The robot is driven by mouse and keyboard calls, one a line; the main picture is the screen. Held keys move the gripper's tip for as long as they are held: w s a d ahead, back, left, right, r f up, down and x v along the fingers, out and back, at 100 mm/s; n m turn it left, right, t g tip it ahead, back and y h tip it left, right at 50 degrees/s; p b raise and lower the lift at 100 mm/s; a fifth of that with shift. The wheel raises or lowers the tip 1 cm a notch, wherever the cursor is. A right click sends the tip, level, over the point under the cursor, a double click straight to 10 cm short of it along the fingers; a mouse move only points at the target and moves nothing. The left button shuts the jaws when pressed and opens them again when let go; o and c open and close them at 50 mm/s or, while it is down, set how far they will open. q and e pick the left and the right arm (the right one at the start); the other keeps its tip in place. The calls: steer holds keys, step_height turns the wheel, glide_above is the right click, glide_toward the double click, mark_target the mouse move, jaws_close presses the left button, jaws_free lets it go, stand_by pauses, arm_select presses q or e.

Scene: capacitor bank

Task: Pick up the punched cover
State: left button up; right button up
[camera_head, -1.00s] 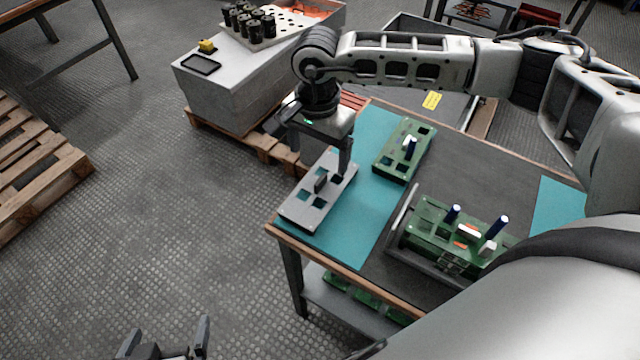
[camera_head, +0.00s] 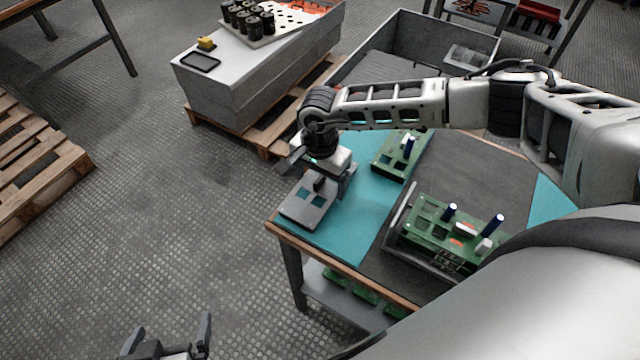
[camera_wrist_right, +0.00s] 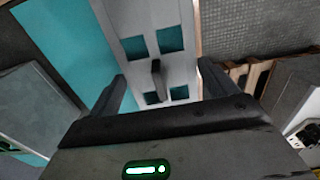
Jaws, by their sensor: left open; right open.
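The punched cover (camera_head: 304,208) is a flat grey plate with square cut-outs and a small upright dark handle. It lies on the teal mat (camera_head: 345,236) at the table's left end. My right gripper (camera_head: 332,180) is open above the cover's far part and hides that part in the head view. In the right wrist view the cover (camera_wrist_right: 151,19) runs between the two open fingers, and its handle (camera_wrist_right: 157,78) stands between them, apart from both. My left gripper (camera_head: 165,338) is open and empty, low at the bottom left, away from the table.
A green circuit board (camera_head: 390,163) lies behind the cover on the mat. Another board with blue and white parts (camera_head: 440,222) sits in a dark holder to the right. A grey cabinet (camera_head: 225,95) with black cylinders stands on a pallet at the back.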

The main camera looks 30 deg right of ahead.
steer(key=c, duration=0.7)
steer(key=shift+r, duration=0.15)
